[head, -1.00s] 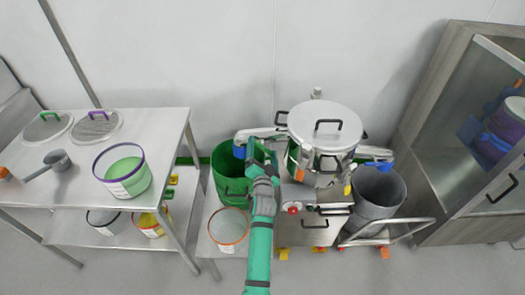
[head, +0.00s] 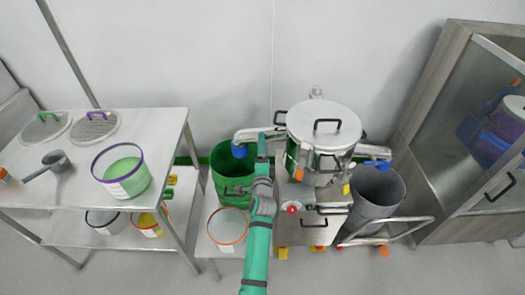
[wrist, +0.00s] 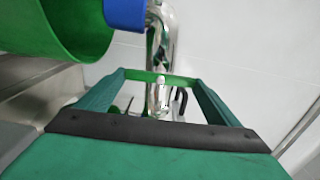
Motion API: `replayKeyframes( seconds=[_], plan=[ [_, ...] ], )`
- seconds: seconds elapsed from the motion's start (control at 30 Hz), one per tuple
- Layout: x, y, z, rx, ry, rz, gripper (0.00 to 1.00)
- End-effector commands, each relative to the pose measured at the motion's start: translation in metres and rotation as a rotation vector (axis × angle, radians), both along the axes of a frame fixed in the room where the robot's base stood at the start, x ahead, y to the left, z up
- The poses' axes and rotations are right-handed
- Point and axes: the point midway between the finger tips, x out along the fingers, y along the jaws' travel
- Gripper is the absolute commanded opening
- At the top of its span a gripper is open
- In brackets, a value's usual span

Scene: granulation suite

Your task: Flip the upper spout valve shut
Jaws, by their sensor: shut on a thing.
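The steel vessel (head: 322,122) has a metal spout (head: 258,133) on its left with a blue end (head: 240,151) over a green bin. My gripper (head: 262,137) is at this spout, just right of the blue end. In the wrist view the blue end (wrist: 125,14) and the shiny metal pipe (wrist: 162,40) show ahead. My fingertips (wrist: 160,78) meet around a small pale piece at the pipe, which looks like the valve handle; its exact position is hard to tell. A second spout with a blue end (head: 376,164) is on the vessel's right.
The green bin (head: 233,168) stands below the left spout and a grey bin (head: 378,190) below the right one. An orange-rimmed tub (head: 228,226) sits near my arm. A steel table (head: 70,185) is at left, a glass-front cabinet (head: 478,140) at right.

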Motion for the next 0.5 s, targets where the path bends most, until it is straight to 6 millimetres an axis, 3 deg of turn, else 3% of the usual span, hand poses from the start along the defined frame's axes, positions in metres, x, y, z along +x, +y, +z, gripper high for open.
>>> replayKeyframes(
  seconds=[0.5],
  plan=[
    [-0.0001,-0.0017,-0.0004,0.055,0.0,-0.001,0.64]
  ],
)
